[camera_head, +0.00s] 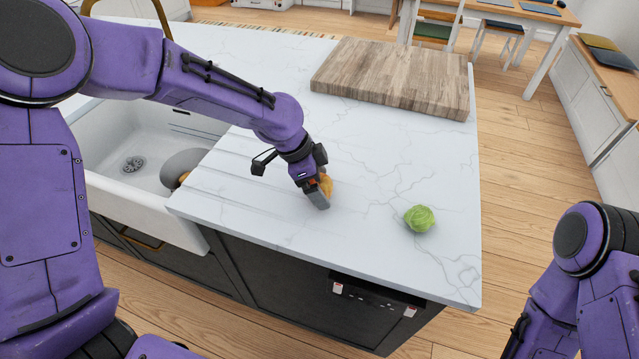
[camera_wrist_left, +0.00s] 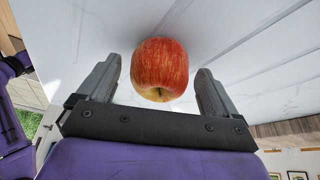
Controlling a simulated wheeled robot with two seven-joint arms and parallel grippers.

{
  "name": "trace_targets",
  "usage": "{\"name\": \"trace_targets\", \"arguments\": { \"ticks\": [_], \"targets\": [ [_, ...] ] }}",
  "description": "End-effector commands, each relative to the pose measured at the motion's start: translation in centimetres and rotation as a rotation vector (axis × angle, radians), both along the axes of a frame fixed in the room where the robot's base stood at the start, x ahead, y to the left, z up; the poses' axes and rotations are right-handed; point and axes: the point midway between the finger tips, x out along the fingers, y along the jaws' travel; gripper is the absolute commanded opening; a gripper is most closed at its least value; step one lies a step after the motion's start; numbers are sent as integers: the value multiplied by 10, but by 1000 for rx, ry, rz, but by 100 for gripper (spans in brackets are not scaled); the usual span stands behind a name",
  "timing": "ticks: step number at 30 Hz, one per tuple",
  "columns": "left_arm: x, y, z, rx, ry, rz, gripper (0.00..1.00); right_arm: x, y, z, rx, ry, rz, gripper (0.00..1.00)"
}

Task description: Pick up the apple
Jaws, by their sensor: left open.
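A red and yellow apple (camera_wrist_left: 160,69) sits on the white marble counter in the left wrist view. It lies between the two spread fingers of my left gripper (camera_wrist_left: 158,88), with a visible gap on each side. In the head view, my left gripper (camera_head: 321,191) points down over the counter, and the apple (camera_head: 327,184) shows only in part as an orange-yellow patch behind it. The left gripper is open and holds nothing. My right arm shows at the lower right of the head view, but its gripper is not seen.
A green cabbage-like vegetable (camera_head: 420,218) sits on the counter to the right. A wooden cutting board (camera_head: 392,77) lies at the back. A white sink (camera_head: 110,190) with a grey round item (camera_head: 183,167) is at the left. The marble counter (camera_head: 385,150) between them is clear.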

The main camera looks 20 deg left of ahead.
Motion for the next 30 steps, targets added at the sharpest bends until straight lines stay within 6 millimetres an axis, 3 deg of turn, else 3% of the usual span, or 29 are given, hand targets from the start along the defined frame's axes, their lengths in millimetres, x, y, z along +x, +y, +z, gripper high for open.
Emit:
{"name": "trace_targets", "arguments": {
  "ticks": [6, 8, 12, 24, 30],
  "targets": [
    [1, -1, -2, -1, -1, -1, 93, 0, 0, 0, 0, 0, 0, 43],
    [1, -1, -2, -1, -1, -1, 77, 0, 0, 0, 0, 0, 0, 43],
    [1, -1, -2, -1, -1, -1, 31, 0, 0, 0, 0, 0, 0, 43],
    [1, -1, 1, -1, -3, 0, 31, 0, 0, 0, 0, 0, 0, 43],
    [2, -1, 27, -1, -6, -1, 31, 0, 0, -2, 0, 0, 0, 43]
  ]
}}
